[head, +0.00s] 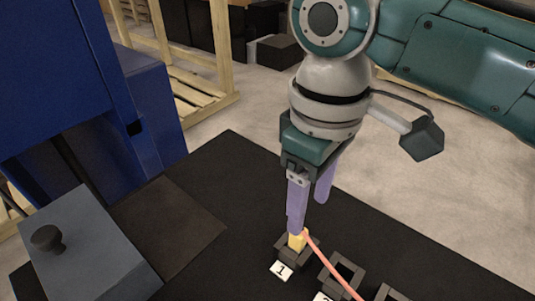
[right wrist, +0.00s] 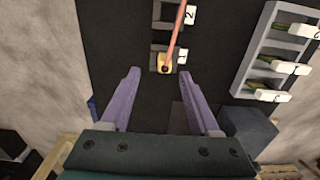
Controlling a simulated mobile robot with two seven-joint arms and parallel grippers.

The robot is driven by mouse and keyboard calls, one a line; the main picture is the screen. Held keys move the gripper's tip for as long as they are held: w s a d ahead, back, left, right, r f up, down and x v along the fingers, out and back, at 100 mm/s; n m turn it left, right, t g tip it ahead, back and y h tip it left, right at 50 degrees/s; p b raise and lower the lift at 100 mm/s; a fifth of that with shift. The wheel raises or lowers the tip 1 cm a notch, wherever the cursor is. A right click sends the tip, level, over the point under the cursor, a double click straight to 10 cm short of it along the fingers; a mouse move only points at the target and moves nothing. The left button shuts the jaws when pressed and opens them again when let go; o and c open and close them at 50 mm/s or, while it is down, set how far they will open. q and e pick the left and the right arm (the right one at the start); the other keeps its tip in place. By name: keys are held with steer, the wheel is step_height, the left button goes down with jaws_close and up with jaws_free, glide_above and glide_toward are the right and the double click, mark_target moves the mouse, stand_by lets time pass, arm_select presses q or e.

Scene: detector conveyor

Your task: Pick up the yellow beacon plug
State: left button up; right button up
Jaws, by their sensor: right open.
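The yellow beacon plug (head: 297,239) stands in the dark square holder by the label 1 in the head view, with a pink-orange cable running from it. In the right wrist view the plug (right wrist: 165,63) shows near the top middle, just beyond the fingertips. My right gripper (head: 308,215) is open, its purple fingers pointing down at the plug. In the right wrist view the right gripper (right wrist: 162,75) has nothing between its fingers. The near finger hides part of the plug in the head view. My left gripper is not in view.
More dark square holders (head: 341,270) line up to the right on the black table (head: 215,250). A grey box with a knob (head: 85,250) and a blue machine (head: 150,110) stand left. A grey rack (right wrist: 252,60) with several labelled slots is at right in the wrist view.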

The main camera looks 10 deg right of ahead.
mark_target(297, 242)
steer(key=f, duration=0.2)
steer(key=f+b, duration=0.1)
steer(key=f, duration=0.1)
steer(key=a+f, duration=0.1)
steer(key=f, duration=0.1)
steer(key=shift+s+f+b, duration=0.1)
steer(key=shift+f+b, duration=0.2)
steer(key=shift+f, duration=0.05)
jaws_close()
stand_by(0.3)
